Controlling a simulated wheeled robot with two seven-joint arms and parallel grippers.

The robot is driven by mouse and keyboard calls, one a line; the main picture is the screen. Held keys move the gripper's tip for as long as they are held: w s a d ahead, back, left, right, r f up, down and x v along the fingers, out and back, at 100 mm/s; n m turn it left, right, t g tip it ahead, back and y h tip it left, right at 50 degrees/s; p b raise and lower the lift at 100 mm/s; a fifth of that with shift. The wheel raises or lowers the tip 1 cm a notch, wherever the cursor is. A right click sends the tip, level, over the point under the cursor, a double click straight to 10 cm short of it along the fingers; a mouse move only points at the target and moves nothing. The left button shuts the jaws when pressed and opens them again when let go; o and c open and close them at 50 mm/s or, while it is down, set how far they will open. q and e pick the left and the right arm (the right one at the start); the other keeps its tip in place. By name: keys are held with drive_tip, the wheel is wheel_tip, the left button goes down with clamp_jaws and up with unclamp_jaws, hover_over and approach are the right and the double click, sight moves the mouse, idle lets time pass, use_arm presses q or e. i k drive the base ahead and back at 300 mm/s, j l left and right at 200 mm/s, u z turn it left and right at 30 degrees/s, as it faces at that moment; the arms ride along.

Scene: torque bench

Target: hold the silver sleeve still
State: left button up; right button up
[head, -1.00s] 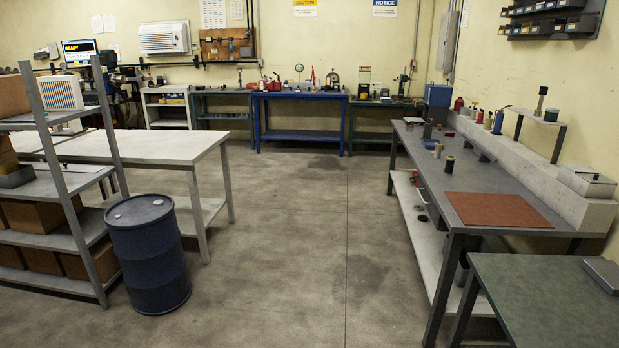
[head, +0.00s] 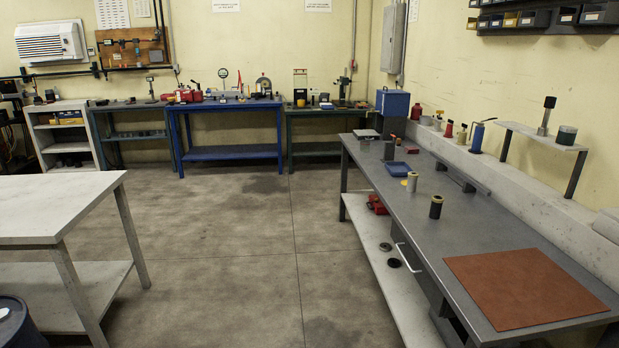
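Neither of my grippers is in view. I cannot pick out a silver sleeve for certain. On the long grey bench (head: 398,222) at the right stand two small cylinders. One is pale grey to beige (head: 412,182), upright near the bench's middle. The other is black with a yellowish top (head: 436,207), upright a little nearer to me. Both are too small to tell whether either is a sleeve, and nothing holds them.
A red-brown mat (head: 530,287) lies on the bench's near end. A blue tray (head: 397,169) and a blue box (head: 392,104) are farther back. A white table (head: 58,205) stands at the left. The concrete floor (head: 225,265) between is clear.

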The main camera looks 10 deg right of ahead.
sight(411, 183)
drive_tip(key=i, duration=1.15)
drive_tip(key=i+z, duration=0.1)
drive_tip(key=i, duration=1.05)
drive_tip(key=i+z, duration=0.4)
drive_tip(key=i+j+z, duration=0.2)
drive_tip(key=i+z, duration=0.2)
drive_tip(key=i+j+z, duration=0.3)
drive_tip(key=z, duration=0.15)
drive_tip(key=i+j+z, duration=0.15)
drive_tip(key=i+z, duration=0.25)
drive_tip(key=i+j+z, duration=0.15)
drive_tip(key=z, duration=0.3)
drive_tip(key=i+j+z, duration=0.2)
drive_tip(key=j+z, duration=0.2)
drive_tip(key=i+j+z, duration=0.15)
drive_tip(key=j+z, duration=0.25)
drive_tip(key=j, duration=0.05)
